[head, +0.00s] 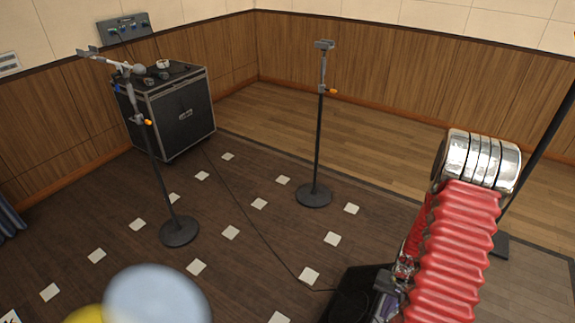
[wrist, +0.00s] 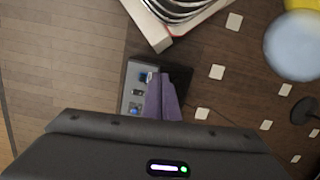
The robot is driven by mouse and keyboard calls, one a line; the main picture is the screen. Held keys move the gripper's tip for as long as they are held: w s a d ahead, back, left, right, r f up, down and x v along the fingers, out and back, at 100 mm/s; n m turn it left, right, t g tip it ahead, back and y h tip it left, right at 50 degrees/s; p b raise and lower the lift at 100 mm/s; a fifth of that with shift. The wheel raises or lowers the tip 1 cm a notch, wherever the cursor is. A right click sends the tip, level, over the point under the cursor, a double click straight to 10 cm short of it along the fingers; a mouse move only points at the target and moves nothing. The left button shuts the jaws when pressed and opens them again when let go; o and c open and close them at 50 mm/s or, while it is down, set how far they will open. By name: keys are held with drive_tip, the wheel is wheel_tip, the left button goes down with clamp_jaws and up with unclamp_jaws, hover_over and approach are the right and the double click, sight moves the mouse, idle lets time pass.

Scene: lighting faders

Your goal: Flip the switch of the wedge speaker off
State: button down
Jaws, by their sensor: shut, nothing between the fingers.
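The wedge speaker (head: 350,296) is a low black box on the dark floor at the bottom of the head view, partly covered by my red arm. In the wrist view its grey side panel (wrist: 126,92) shows a blue fitting near the top, a small dark fitting below it, and another blue fitting lower down. Which of these is the switch, and its position, I cannot tell. My gripper (wrist: 162,80) has purple fingers, shut and empty, over the speaker just right of the panel fittings. They hide part of the panel, and whether they touch it is unclear.
A cable (head: 250,213) runs across the floor to the speaker. Two microphone stands (head: 160,165) (head: 318,130) and a black amplifier cabinet (head: 183,117) stand farther back. A dark pole (head: 540,140) rises right of my arm. White floor markers lie flat between them.

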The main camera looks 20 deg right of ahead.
drive_tip(key=w+a+r+n, duration=0.1)
drive_tip(key=a+r, duration=0.4)
drive_tip(key=r, duration=0.6)
drive_tip(key=w+a+r+n, duration=0.2)
drive_tip(key=a+r, duration=0.3)
drive_tip(key=r, duration=0.6)
drive_tip(key=s+a+r+n+t, duration=0.2)
drive_tip(key=a+r+t, duration=0.1)
drive_tip(key=a+r, duration=0.5)
drive_tip(key=s+a+r+n+t+h, duration=0.1)
drive_tip(key=s+a+r+n+t, duration=0.2)
drive_tip(key=a+r, duration=0.6)
wheel_tip(320, 180, up, 6)
drive_tip(key=shift+f+n+t, duration=0.1)
drive_tip(key=shift+n+t, duration=0.2)
drive_tip(key=shift+t, duration=0.1)
